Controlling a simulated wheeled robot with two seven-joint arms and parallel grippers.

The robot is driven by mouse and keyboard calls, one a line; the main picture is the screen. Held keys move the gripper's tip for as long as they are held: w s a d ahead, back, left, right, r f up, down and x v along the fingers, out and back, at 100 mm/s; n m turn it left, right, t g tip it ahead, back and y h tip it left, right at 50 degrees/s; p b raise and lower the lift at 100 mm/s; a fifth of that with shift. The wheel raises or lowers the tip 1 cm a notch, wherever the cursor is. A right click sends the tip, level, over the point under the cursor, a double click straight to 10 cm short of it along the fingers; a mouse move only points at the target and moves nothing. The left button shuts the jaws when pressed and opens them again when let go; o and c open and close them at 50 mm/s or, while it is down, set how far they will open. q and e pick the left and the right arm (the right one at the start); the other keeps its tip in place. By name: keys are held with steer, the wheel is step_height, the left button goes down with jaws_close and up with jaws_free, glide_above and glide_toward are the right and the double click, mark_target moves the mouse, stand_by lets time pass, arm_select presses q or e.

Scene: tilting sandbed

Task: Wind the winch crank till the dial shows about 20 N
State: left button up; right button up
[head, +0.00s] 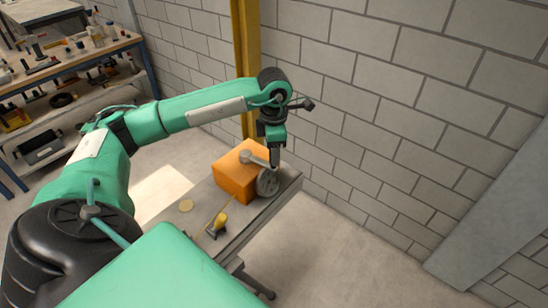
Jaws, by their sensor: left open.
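The winch looks like an orange box (232,178) on the far end of a narrow grey bench. A grey round drum or wheel (266,183) is on its right side, and a grey crank arm (256,158) lies near its top right edge. My left gripper (275,163) points down right beside the crank arm and wheel. It is open; I cannot tell whether it touches the crank. A small yellow device with a dark base (218,226) stands nearer on the bench. No dial reading can be made out. My right gripper is out of view.
A block wall (400,120) and a yellow post (246,50) stand close behind. Cluttered shelves (70,65) are at the upper left. The floor to the right is clear.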

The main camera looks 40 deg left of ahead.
arm_select(q)
step_height(320, 180, up, 10)
steer(key=shift+b, duration=1.1)
steer(key=shift+r, duration=0.6)
